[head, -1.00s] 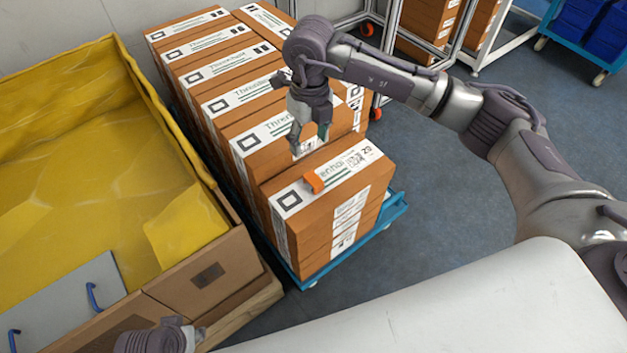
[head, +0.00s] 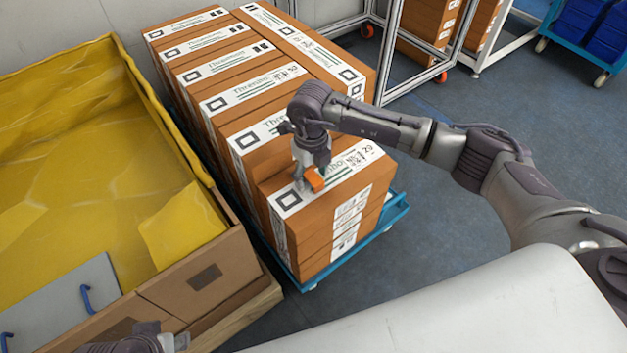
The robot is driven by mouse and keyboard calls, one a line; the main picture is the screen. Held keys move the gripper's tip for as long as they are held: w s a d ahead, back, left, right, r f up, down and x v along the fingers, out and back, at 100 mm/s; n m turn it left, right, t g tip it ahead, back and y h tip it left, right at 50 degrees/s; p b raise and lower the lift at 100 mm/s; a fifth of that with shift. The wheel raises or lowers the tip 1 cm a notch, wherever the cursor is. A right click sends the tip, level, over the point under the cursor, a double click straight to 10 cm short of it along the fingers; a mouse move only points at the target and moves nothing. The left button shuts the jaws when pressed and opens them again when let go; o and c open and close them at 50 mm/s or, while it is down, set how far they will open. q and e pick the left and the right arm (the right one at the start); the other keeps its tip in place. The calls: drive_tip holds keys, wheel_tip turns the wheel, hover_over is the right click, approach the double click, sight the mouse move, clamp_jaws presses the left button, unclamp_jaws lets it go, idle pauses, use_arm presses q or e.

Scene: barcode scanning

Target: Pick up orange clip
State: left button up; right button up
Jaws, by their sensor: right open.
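The small orange clip (head: 316,179) is on the top of the front brown carton (head: 330,215), near its white label. My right gripper (head: 309,184) has its fingers pointing down at the clip, one finger just left of it. The fingers are open, and the gripper hides part of the clip's surroundings. I cannot tell whether the fingers touch it. My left gripper (head: 178,341) shows only partly at the bottom edge, far from the clip, and its jaws are not clear.
Several brown cartons in stacks stand on a blue cart (head: 388,222). A large box with a yellow liner (head: 110,160) is at the left. A white surface (head: 450,310) fills the lower right. Metal racks stand behind, and grey floor is free at the right.

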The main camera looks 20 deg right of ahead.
sight(312, 175)
drive_tip(key=shift+f, duration=0.2)
drive_tip(key=c, duration=0.9)
use_arm(q)
drive_tip(key=shift+r, duration=0.1)
use_arm(e)
drive_tip(key=shift+r, duration=0.2)
